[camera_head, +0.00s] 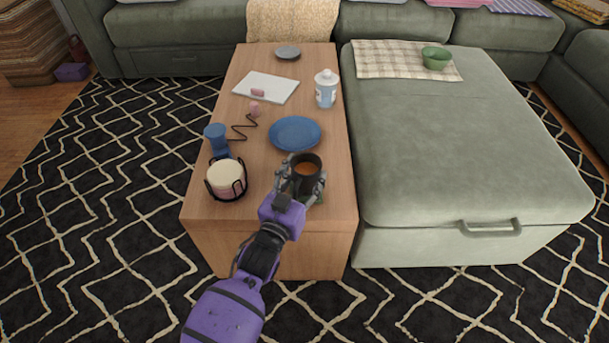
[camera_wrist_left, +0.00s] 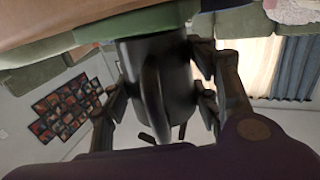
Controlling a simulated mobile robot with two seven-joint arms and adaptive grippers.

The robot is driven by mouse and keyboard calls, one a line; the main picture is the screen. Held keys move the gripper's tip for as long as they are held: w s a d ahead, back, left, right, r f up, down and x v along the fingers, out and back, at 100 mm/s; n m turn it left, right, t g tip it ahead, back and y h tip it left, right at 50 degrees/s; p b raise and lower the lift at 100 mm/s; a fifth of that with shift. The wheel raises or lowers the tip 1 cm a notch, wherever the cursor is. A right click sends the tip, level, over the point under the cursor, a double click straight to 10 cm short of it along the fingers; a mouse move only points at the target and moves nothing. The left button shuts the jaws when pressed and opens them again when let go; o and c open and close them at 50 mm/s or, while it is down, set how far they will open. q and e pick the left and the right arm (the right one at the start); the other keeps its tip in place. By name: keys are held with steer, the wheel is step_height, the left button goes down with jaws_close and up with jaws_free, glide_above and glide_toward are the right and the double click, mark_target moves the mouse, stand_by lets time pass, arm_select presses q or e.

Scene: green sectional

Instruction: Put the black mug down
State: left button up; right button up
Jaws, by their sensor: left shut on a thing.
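The black mug (camera_head: 307,181) holds brown-orange liquid and looks upright at the near right part of the wooden table (camera_head: 330,235). My left gripper (camera_head: 303,186) is shut on it, with fingers on both sides. In the left wrist view, which is upside down, the mug (camera_wrist_left: 155,75) and its handle sit between the fingers of the gripper (camera_wrist_left: 160,95). A green disc-like thing (camera_wrist_left: 150,20) lies at the mug's base, between it and the table. The mug seems to meet it, but I cannot tell whether its weight rests there. My right gripper is not in view.
A blue plate (camera_head: 295,133) lies just behind the mug. A candle in a black wire holder (camera_head: 226,180) and a blue cup (camera_head: 216,139) stand left. A white-blue canister (camera_head: 326,88) and white board (camera_head: 265,87) are farther back. The green seat (camera_head: 450,150) borders the table's right.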

mark_target(294, 196)
arm_select(q)
steer(key=o, duration=1.5)
steer(key=shift+f, duration=0.1)
steer(key=shift+o, duration=0.2)
steer(key=shift+s+a, duration=0.15)
steer(key=shift+s, duration=0.2)
steer(key=p+v, duration=0.3)
steer(key=v, duration=0.8)
steer(key=shift+s, duration=0.15)
